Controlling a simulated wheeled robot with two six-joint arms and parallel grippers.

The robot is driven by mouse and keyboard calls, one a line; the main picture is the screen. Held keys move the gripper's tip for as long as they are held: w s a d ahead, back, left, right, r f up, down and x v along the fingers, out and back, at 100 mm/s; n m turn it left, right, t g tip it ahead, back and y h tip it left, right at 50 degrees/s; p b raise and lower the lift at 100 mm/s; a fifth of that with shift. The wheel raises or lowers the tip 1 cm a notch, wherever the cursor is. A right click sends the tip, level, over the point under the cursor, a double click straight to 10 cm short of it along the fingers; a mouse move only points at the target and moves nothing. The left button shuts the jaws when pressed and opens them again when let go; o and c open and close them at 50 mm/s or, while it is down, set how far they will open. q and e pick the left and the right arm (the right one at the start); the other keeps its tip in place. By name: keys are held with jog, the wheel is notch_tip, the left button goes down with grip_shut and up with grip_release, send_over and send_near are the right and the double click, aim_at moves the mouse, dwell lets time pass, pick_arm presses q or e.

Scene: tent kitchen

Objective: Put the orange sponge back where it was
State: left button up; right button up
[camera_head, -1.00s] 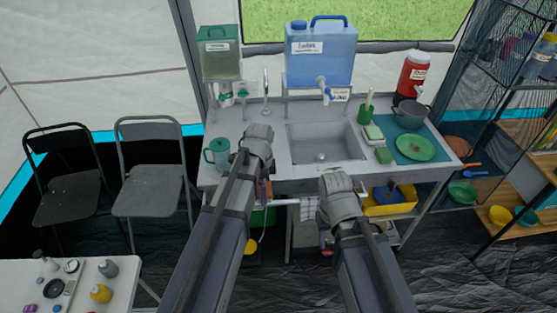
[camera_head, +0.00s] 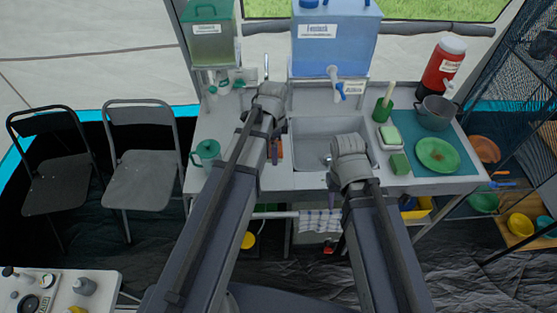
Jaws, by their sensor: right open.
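My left gripper (camera_head: 274,158) reaches over the counter, just left of the sink. A small orange block, seemingly the orange sponge (camera_head: 278,145), shows at its fingers and appears held there. The wrist hides part of the sponge and the fingers, and I cannot tell whether the sponge touches the counter. My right gripper (camera_head: 334,198) is open and points down at the counter's front edge, in front of the sink (camera_head: 312,131). Its fingers are mostly hidden by its wrist.
A green mug (camera_head: 206,153) stands left of my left gripper. Right of the sink are a green brush holder (camera_head: 382,112), a pale block on a green base (camera_head: 389,135), a green sponge (camera_head: 399,164) and a green plate (camera_head: 437,155). A checked towel (camera_head: 319,221) hangs below the front edge.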

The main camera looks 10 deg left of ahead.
aim_at(275, 172)
pick_arm(q)
jog(key=shift+w, duration=0.25)
jog(key=shift+f+b, duration=0.35)
jog(key=shift+b, duration=0.1)
notch_tip(275, 172, down, 9)
jog(key=b, duration=0.9)
jog(key=shift+f, duration=0.1)
jog(key=shift+f+b, duration=0.25)
jog(key=shift+b, duration=0.05)
jog(key=o, duration=0.8)
jog(key=shift+r, duration=0.1)
jog(key=shift+o, duration=0.2)
